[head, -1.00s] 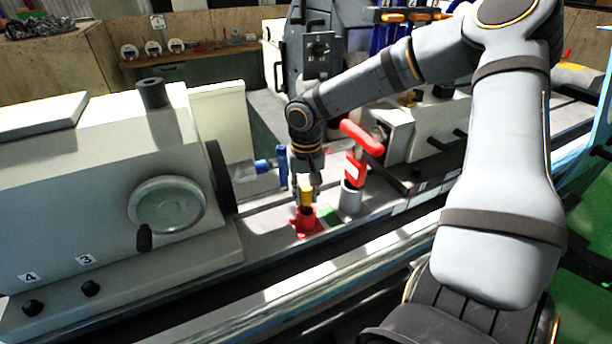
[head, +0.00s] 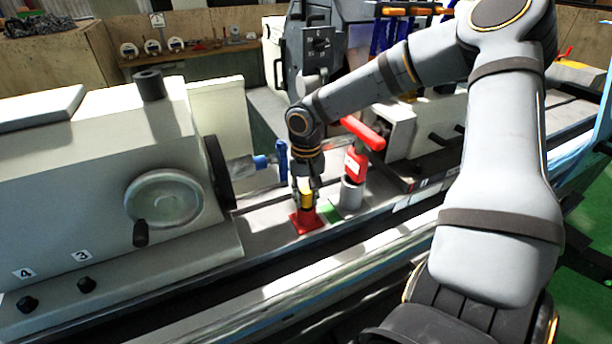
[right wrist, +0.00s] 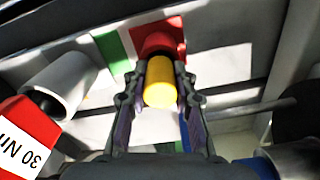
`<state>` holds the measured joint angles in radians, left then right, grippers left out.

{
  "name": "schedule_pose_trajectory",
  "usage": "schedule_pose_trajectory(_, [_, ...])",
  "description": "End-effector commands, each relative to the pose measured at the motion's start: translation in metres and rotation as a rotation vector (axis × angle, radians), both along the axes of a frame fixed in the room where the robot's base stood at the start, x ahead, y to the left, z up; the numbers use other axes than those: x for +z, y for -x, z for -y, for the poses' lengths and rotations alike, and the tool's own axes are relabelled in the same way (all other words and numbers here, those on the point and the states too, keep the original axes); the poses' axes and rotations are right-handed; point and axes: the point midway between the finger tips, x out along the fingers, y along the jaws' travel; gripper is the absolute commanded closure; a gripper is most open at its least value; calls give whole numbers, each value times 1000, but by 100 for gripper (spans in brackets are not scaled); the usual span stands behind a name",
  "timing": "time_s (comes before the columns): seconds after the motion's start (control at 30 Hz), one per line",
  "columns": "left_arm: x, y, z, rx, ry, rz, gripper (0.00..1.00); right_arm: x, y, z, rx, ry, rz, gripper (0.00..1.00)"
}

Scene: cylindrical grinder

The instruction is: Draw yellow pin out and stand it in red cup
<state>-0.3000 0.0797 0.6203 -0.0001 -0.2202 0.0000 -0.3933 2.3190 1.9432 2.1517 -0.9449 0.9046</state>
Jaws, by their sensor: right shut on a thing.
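The yellow pin (head: 306,200) is between the fingers of my right gripper (head: 305,196), which is shut on it. In the right wrist view the pin (right wrist: 160,84) shows nearly end-on between the two fingertips (right wrist: 161,92). The red cup (head: 306,224) stands on the machine bed directly below the pin. It also shows just beyond the pin in the right wrist view (right wrist: 160,36). The pin's lower end is hidden, so I cannot tell how deep it sits in the cup. My left gripper is not in view.
A red T-handled tool (head: 357,160) stands in a grey holder (head: 351,194) close right of the cup. A green patch (head: 332,212) lies between them. A blue-handled part (head: 282,160) and the grinder's headstock with its handwheel (head: 165,200) are to the left.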

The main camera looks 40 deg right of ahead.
Motion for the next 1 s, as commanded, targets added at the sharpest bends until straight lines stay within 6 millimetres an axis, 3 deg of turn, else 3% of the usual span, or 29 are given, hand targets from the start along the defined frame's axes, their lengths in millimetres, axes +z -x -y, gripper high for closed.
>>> schedule_pose_trajectory(0.03, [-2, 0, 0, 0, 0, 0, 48, -2, 0, 0, 0, 1, 1, 100])
schedule_pose_trajectory(0.07, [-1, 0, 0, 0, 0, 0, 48, -2, 0, 0, 0, 1, 1, 72])
schedule_pose_trajectory(0.27, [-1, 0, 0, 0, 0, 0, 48, -1, 0, 0, 0, 0, 0, 47])
schedule_pose_trajectory(0.63, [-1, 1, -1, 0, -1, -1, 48, 7, -1, 0, 0, 1, 3, 47])
schedule_pose_trajectory(1.0, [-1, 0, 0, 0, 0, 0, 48, 90, -1, 1, -1, 3, 4, 47])
